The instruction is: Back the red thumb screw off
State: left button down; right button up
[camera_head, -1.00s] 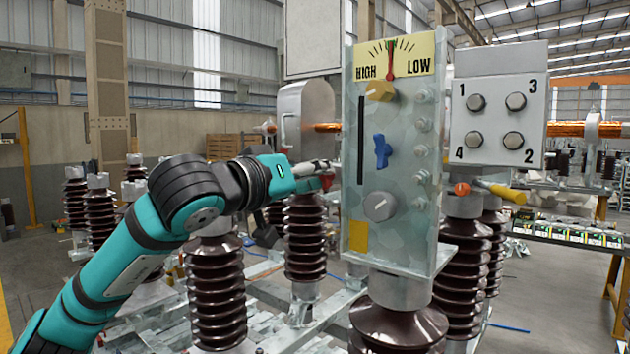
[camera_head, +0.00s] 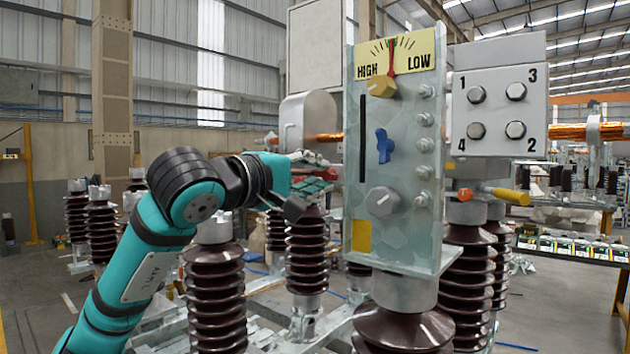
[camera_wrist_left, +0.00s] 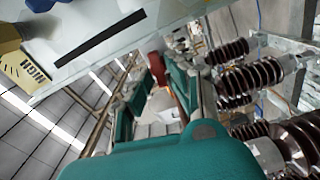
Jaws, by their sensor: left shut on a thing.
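The red thumb screw (camera_wrist_left: 157,67) shows in the left wrist view between my fingertips, close to the edge of the pale panel (camera_wrist_left: 85,40). My left gripper (camera_head: 318,172) is at the left side of the upright panel (camera_head: 405,215) in the head view, and its fingers (camera_wrist_left: 155,85) are shut on the screw. I cannot tell how far the screw sits in the panel. My right gripper is in neither view.
The panel front carries a yellow knob (camera_head: 382,86), a blue knob (camera_head: 384,146), a grey knob (camera_head: 382,201) and a HIGH-LOW dial (camera_head: 394,57). Brown ribbed insulators (camera_head: 306,248) stand below my gripper. A numbered box (camera_head: 497,103) is to the right.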

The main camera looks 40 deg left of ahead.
pick_arm(q)
jog(key=shift+d+f+n+b, duration=0.15)
jog(key=shift+n+b, duration=0.5)
jog(key=shift+n, duration=1.7)
jog(key=shift+f+n+b, duration=0.15)
jog(key=shift+n+b, duration=0.5)
jog(key=shift+n, duration=1.75)
jog(key=shift+d+f+n+b, duration=0.15)
jog(key=shift+n+b, duration=0.5)
jog(key=shift+n, duration=2)
jog(key=c, duration=1.4)
grip_release()
jog(key=shift+a, duration=0.1)
jog(key=s+a, duration=0.1)
jog(key=s, duration=1.1)
